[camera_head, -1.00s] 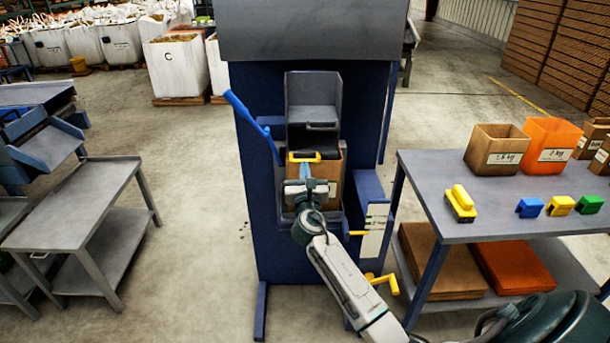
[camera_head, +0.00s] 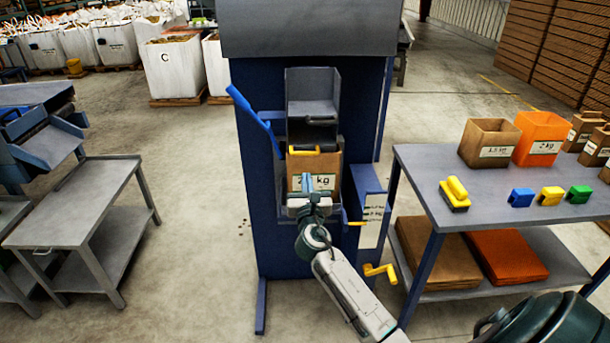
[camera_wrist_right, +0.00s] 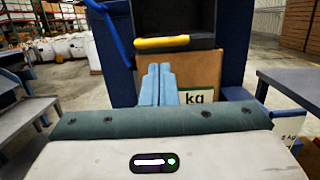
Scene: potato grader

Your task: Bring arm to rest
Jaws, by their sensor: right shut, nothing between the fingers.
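My right gripper (camera_head: 308,183) is in front of the blue grader machine (camera_head: 260,200), with its fingers together and nothing between them. In the right wrist view its two light-blue fingers (camera_wrist_right: 157,84) stand side by side, pointing at a cardboard box. The brown box (camera_head: 327,165) sits in the machine's bay under a grey chute, its kg label partly hidden by my gripper. A yellow bar (camera_head: 313,150) crosses the front of the box's top; it also shows in the right wrist view (camera_wrist_right: 162,42). My left gripper is not in view.
A blue lever (camera_head: 250,115) sticks out at the machine's upper left. A grey table (camera_head: 500,215) with boxes and colored clips stands at the right. A grey cart (camera_head: 85,200) stands left; open floor lies between.

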